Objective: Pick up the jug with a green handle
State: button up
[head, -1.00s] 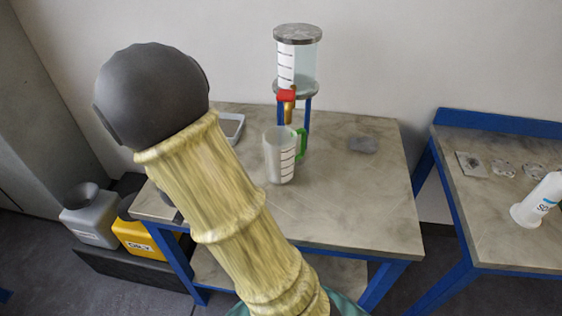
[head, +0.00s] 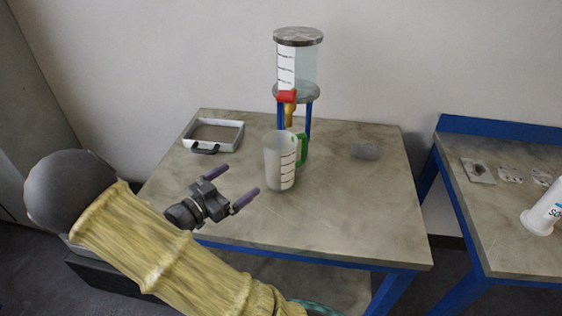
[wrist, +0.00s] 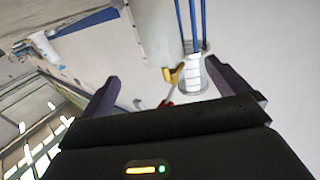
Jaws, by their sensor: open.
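The jug (head: 279,162) is a translucent measuring cup with dark graduation marks and a green handle (head: 302,150) on its right side. It stands upright on the table below the red-and-brass tap of a clear vessel. My gripper (head: 231,184) is open and empty, to the left and in front of the jug, apart from it, fingers pointing right and toward the back. In the wrist view, my gripper's dark fingers (wrist: 172,88) are spread wide, and a pale cylindrical shape (wrist: 155,35) shows beyond them; the view is tilted.
The clear vessel (head: 306,68) stands on blue legs behind the jug. A grey lump (head: 365,151) lies right of the jug. A second table (head: 490,215) holds a white bottle (head: 545,210). The table's front right is clear.

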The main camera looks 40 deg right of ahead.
aim_at(268, 160)
jog(key=d, duration=0.4)
jog(key=w+d, duration=0.1)
jog(key=d, duration=0.7)
jog(key=shift+w+p, duration=0.2)
jog(key=shift+p, duration=0.2)
jog(key=d, duration=0.5)
jog(key=shift+w+p, duration=0.25)
jog(key=shift+p, duration=0.15)
jog(key=c, duration=1.1)
jog(key=shift+o, duration=0.2)
jog(key=shift+r, duration=0.1)
